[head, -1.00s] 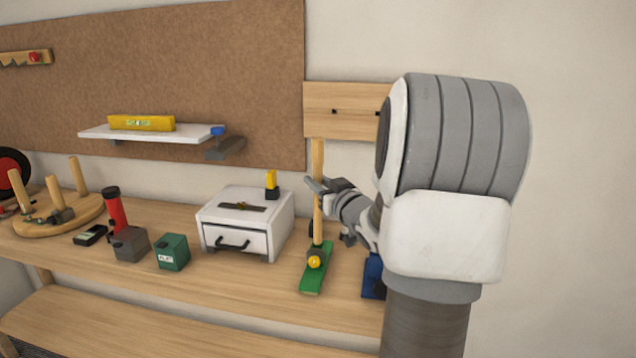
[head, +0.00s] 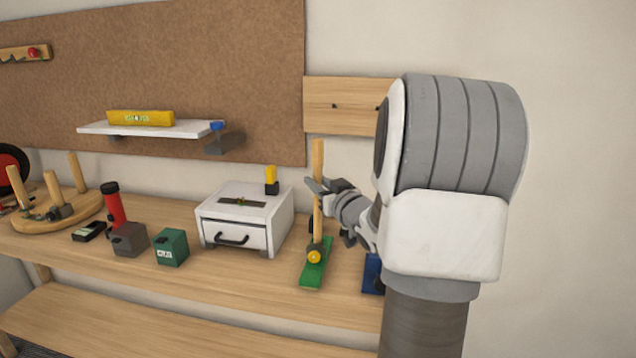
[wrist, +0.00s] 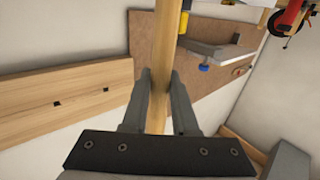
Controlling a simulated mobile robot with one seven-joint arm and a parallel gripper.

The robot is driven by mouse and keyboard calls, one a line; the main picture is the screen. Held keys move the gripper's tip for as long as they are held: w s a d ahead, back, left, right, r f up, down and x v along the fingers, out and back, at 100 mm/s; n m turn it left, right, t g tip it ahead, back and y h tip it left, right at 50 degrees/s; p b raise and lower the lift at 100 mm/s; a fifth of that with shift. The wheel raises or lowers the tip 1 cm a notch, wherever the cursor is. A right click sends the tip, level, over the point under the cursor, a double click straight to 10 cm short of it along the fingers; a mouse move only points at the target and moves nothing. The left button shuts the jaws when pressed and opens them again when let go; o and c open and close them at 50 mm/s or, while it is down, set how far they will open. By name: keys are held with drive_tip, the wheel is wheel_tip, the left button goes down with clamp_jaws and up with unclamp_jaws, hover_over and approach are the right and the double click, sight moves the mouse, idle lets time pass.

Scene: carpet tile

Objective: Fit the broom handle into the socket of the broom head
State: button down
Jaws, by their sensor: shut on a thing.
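The broom handle is a plain wooden rod (head: 318,162). It stands nearly upright at the bench's right part and also shows in the wrist view (wrist: 162,45), between the two fingers. My gripper (head: 318,187) is shut on the handle in its upper half, coming from the right; its fingers also show in the wrist view (wrist: 160,85). The green broom head (head: 314,273) lies on the bench directly below, with a yellow knob (head: 314,257) at its socket. The handle's lower end meets the broom head behind the knob. I cannot tell how deep it sits in the socket.
A white drawer box (head: 245,212) stands left of the broom head. A blue object (head: 372,272) lies to the right, partly hidden by my arm. A green box (head: 171,248), a grey box (head: 130,240) and a red flashlight (head: 113,205) stand farther left. A wooden rail (head: 345,105) is behind.

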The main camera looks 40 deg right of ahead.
drive_tip(key=shift+f+b, duration=1.65)
drive_tip(key=shift+f, duration=0.4)
drive_tip(key=c, duration=0.6)
unclamp_jaws()
drive_tip(key=shift+r, duration=0.1)
drive_tip(key=s+a+p, duration=0.2)
drive_tip(key=s+a, duration=0.1)
drive_tip(key=s, duration=1.4)
drive_tip(key=shift+a, duration=0.1)
